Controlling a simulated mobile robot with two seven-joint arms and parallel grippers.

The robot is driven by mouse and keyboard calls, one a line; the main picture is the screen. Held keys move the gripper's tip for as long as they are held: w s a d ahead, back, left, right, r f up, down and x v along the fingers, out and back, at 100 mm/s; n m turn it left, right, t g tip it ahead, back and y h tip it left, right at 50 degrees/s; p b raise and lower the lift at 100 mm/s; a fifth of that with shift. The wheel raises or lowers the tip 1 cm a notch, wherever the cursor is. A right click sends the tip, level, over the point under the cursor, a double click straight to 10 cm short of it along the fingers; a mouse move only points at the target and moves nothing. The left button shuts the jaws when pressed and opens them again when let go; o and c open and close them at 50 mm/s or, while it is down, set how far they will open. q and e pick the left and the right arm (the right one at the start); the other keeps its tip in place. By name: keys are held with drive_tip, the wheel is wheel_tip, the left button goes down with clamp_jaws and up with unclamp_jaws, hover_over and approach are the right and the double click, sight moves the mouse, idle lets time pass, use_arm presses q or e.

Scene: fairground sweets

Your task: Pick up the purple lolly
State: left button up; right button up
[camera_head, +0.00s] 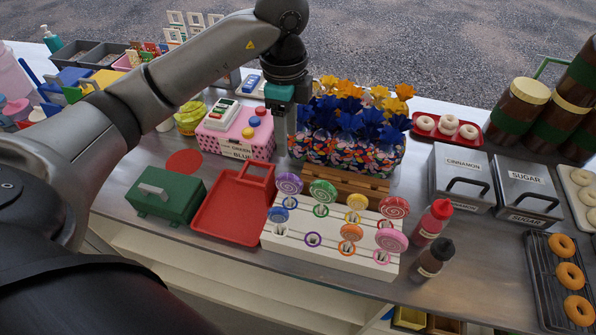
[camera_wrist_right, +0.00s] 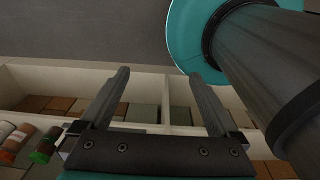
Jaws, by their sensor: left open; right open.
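The purple lolly (camera_head: 288,184) is a round swirl on a stick. It stands upright at the back left of the white lolly stand (camera_head: 285,247), beside the green lolly (camera_head: 322,193) and behind the blue lolly (camera_head: 278,215). A purple ring (camera_head: 313,239) in the front row has no lolly in it. My left gripper (camera_head: 291,148) points down behind the purple lolly, by the flower box, apart from the lolly and empty. My right gripper (camera_wrist_right: 157,75) is open and empty in the right wrist view, over shelf compartments. It is not visible in the head view.
A red tray (camera_head: 225,215) lies left of the stand, with a green box (camera_head: 166,195) beyond it. A flower box (camera_head: 350,155) stands behind. Red (camera_head: 432,222) and dark (camera_head: 433,260) bottles stand at its right. Yellow, orange and pink lollies crowd the stand.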

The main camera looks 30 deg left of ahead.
sight(287, 173)
use_arm(q)
drive_tip(key=f, duration=0.9)
drive_tip(key=shift+s, duration=0.35)
drive_tip(key=shift+d+f, duration=0.1)
drive_tip(key=shift+f, duration=0.4)
drive_tip(key=f, duration=0.5)
drive_tip(key=shift+s+d, duration=0.15)
drive_tip(key=shift+d, duration=0.1)
use_arm(e)
drive_tip(key=shift+s+d+f, duration=0.15)
drive_tip(key=shift+s+f, duration=0.05)
drive_tip(key=shift+s, duration=0.7)
use_arm(q)
drive_tip(key=shift+r, duration=0.1)
drive_tip(key=shift+c, duration=0.3)
clamp_jaws()
use_arm(e)
drive_tip(key=shift+s, duration=0.1)
